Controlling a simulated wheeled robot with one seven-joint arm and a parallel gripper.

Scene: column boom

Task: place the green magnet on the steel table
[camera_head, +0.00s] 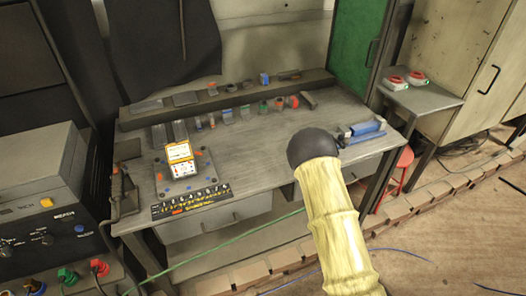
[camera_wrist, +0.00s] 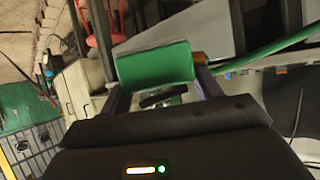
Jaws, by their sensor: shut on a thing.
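The green magnet (camera_wrist: 155,64), a block with a pale grey edge, is in the wrist view, held between the two fingers of my gripper (camera_wrist: 158,82). My gripper is shut on it. The magnet looks clear of any surface, though what lies behind it is hard to tell. The steel table (camera_head: 252,152) stands in the middle of the head view, with a bare stretch across its centre. In the head view my yellow arm covers part of the table's front right, and neither my gripper nor the magnet can be made out there.
Small blocks and parts line the table's back. An orange-and-white box (camera_head: 180,160) on a plate and a numbered strip (camera_head: 190,201) take the left. A blue tool (camera_head: 364,128) lies at the right end. A red stool (camera_head: 396,170) stands beside the table. A green cable (camera_head: 215,247) crosses the front.

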